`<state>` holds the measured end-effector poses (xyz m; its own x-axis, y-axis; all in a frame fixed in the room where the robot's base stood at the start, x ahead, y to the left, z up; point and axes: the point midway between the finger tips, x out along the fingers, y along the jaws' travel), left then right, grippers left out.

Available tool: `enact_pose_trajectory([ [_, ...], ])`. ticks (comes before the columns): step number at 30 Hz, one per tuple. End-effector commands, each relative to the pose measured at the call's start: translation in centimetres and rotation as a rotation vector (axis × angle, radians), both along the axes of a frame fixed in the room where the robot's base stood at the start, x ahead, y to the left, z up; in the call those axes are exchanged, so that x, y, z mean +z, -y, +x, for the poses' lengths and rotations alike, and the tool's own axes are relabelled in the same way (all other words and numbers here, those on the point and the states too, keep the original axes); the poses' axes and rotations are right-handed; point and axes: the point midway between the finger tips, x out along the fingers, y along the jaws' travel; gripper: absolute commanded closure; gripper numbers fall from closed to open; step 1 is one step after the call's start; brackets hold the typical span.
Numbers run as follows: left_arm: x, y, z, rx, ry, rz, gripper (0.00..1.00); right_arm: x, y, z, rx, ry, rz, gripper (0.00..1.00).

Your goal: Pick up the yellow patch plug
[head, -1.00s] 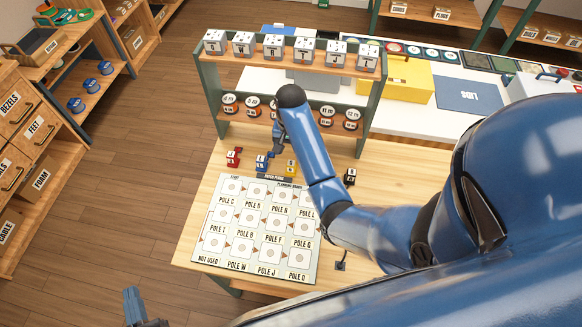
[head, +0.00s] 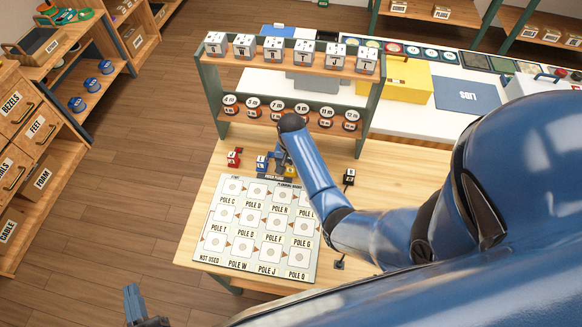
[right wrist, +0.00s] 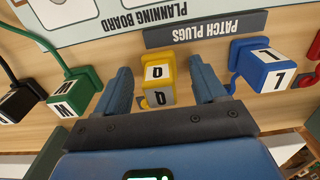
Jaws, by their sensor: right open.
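The yellow patch plug (right wrist: 155,82), marked Q, stands on the table in the right wrist view. My right gripper (right wrist: 164,80) is open, with one finger on each side of the plug. Narrow gaps show between the plug and the fingers, so it is not gripped. In the head view my right arm comes down over this spot and largely hides the plug and that gripper. My left gripper (head: 137,305) is at the bottom left of the head view, away from the table; whether it is open is unclear.
A blue plug (right wrist: 264,65) stands right of the right finger, a green plug (right wrist: 72,92) left of the left finger. A black plug (right wrist: 20,100) and red plug (head: 233,158) stand farther out. The planning board (head: 252,262) lies in front, a shelf rack (head: 205,90) behind.

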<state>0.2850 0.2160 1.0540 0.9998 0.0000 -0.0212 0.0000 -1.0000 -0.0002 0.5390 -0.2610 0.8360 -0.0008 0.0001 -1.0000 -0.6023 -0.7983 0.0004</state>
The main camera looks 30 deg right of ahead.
Motion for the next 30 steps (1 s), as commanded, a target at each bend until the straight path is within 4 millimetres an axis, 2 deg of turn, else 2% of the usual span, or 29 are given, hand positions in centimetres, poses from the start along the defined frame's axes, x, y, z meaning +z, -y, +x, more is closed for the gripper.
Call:
enact_pose_trajectory([
  [4, -0.02, 0.00, 0.00, 0.000, 0.000, 0.000, 1.00, 0.01, 0.01, 0.01, 0.000, 0.000, 0.000, 0.30],
  [5, -0.02, 0.00, 0.00, 0.000, 0.000, 0.000, 1.00, 0.01, 0.00, 0.01, 0.000, 0.000, 0.000, 0.33],
  [16, -0.02, 0.00, 0.00, 0.000, 0.000, 0.000, 1.00, 0.03, 0.00, 0.02, 0.000, 0.000, 0.000, 0.90],
  [30, -0.03, 0.00, 0.00, 0.000, 0.000, 0.000, 1.00, 0.77, 0.02, 0.09, 0.000, 0.002, 0.000, 0.91],
])
